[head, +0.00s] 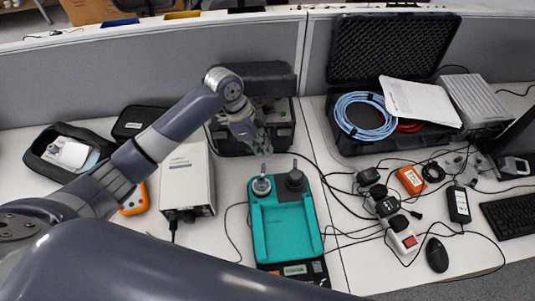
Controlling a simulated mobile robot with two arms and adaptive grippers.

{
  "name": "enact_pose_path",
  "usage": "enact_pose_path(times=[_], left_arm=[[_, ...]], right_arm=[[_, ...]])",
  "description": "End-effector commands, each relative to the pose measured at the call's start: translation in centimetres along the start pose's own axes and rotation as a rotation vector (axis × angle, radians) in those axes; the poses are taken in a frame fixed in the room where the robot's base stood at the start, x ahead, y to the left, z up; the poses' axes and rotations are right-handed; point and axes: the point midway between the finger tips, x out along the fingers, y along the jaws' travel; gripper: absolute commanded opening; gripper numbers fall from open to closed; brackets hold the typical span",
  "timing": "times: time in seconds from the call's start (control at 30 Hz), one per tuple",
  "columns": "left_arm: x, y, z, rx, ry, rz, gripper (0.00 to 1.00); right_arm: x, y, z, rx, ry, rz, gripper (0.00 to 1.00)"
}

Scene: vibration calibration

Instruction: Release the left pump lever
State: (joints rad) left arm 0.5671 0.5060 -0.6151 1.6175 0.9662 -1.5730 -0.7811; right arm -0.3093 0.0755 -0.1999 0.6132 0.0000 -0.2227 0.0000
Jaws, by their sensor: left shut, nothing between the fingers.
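A teal pump unit (286,228) sits on the white desk in the middle of the head view. On its back edge stand two knobs or levers: a silver left pump lever (262,183) and a dark right one (295,178). My left arm reaches in from the left, and my left gripper (262,146) points down just behind and above the silver left lever, apart from it. The gripper is shut and empty. A grey arm link of mine fills the bottom left. My right gripper is not in view.
An open black case (280,125) lies behind my left gripper. A beige box instrument (187,182) stands left of the pump. A foam-lined case (342,118) with a blue hose (366,117) is at the back right. Cables and a power strip (402,236) clutter the right.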

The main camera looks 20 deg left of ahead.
Motion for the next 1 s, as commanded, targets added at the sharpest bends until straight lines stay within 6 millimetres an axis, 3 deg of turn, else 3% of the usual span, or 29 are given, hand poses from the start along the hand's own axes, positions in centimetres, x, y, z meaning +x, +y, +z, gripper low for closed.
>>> enact_pose_path(times=[0.27, 0.5, 1.0], left_arm=[[4.9, 0.2, -0.1, -0.003, 0.0, 0.005, 0.0], [8.0, 0.1, -0.1, -0.001, 0.0, 0.002, 0.0], [9.1, 0.1, 0.0, 0.0, -0.001, 0.0, 0.0]], right_arm=[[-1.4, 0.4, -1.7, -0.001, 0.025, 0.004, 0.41], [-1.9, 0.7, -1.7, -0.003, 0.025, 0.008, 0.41], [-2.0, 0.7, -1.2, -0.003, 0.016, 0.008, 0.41]])
